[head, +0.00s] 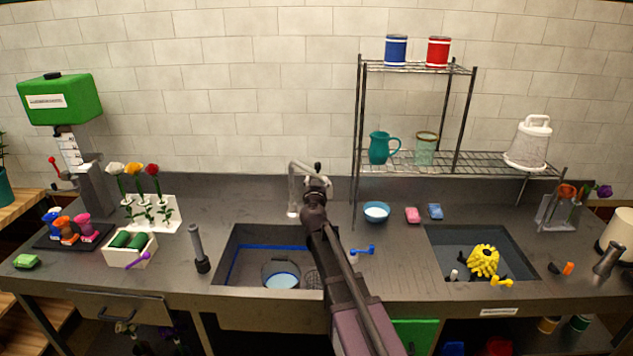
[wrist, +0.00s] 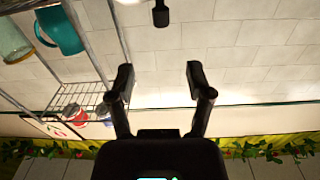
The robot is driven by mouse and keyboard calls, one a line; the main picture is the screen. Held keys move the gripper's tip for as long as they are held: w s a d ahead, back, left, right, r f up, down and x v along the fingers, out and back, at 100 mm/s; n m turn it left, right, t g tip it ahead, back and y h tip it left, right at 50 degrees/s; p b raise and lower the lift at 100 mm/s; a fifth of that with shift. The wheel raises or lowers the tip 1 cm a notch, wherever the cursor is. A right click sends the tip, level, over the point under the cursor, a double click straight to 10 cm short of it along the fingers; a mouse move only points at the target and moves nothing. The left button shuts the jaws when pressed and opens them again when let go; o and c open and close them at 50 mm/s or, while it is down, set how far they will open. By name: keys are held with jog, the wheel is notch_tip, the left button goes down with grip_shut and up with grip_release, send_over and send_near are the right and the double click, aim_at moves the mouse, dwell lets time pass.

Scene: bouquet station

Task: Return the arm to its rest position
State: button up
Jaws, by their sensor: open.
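My arm (head: 335,260) reaches up and away over the counter from the bottom of the head view, in front of the sink. Its far end is near the grey faucet (head: 295,190), where the fingers are too small and dark to make out. In the wrist view my gripper (wrist: 158,82) has its two black fingers spread wide, with nothing between them. Behind the fingers is the tiled wall (wrist: 220,45), and the picture looks upside down.
A wire shelf (head: 410,165) stands right of the arm, holding a teal pitcher (head: 379,148), a glass and two tins. The sink (head: 250,255) holds a bucket (head: 281,274). A flower rack (head: 150,212) and green dispenser (head: 60,100) are left; a second basin (head: 450,240) is right.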

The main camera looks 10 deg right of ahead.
jog(key=s+d+f+m+g+h, duration=0.1)
jog(key=s+d+f+g+h, duration=0.1)
jog(key=s+d+f+g, duration=0.4)
jog(key=s+d+f+m+g+h, duration=0.1)
jog(key=s+d+f+m+g, duration=0.2)
jog(key=s, duration=0.6)
jog(key=s+a+f+n+g+y, duration=0.2)
jog(key=s+a+f, duration=0.1)
jog(key=s, duration=0.3)
jog(key=s+a+f+n+g+y, duration=0.2)
jog(key=s+a+f+g+y, duration=0.1)
jog(key=s, duration=0.4)
jog(key=s+a+f+n+g+y, duration=0.2)
jog(key=s+a+f+n+g, duration=0.1)
jog(key=s, duration=0.4)
jog(key=shift+s+f, duration=0.2)
jog(key=shift+f, duration=0.1)
